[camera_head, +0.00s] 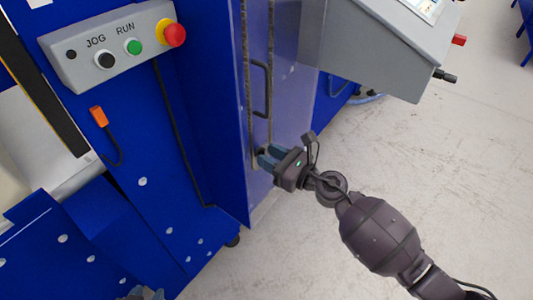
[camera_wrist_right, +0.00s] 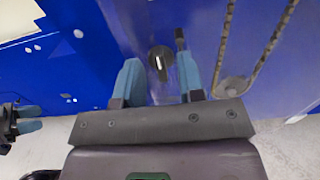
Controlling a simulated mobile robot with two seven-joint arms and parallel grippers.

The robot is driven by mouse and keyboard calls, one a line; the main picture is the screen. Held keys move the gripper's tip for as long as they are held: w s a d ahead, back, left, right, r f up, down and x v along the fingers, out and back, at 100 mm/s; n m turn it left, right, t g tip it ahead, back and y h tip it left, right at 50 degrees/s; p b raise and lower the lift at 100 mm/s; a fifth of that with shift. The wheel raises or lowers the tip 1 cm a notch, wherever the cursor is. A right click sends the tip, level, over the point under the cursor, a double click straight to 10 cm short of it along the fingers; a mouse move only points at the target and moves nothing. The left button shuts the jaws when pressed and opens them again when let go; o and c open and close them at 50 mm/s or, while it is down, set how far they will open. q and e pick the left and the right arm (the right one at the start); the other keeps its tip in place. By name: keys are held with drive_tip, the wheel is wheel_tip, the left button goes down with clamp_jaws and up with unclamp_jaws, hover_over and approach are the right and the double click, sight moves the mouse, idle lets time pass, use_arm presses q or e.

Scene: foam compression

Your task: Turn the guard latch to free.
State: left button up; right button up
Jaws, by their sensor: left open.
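The guard latch is a round dark knob with a white mark (camera_wrist_right: 160,62), on the blue panel in the right wrist view. The mark runs roughly up and down in that picture. My right gripper (camera_head: 267,157) is at the lower part of the guard door in the head view and largely hides the latch there. In the right wrist view its two blue fingers (camera_wrist_right: 160,75) are apart, one on each side of the knob; I cannot tell whether they touch it. My left gripper (camera_head: 146,294) shows only partly at the bottom edge of the head view. It is open.
The clear guard door (camera_head: 285,95) has a dark handle (camera_head: 262,88) above my right gripper. A grey button box (camera_head: 110,45) with a red stop button (camera_head: 173,34) is at upper left. A grey console (camera_head: 390,50) overhangs at upper right. The floor at right is clear.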

drive_tip(key=shift+w+a, duration=0.35)
drive_tip(key=shift+a, duration=0.25)
drive_tip(key=shift+c, duration=0.3)
drive_tip(key=c, duration=0.5)
use_arm(q)
drive_tip(key=shift+d+r, duration=0.1)
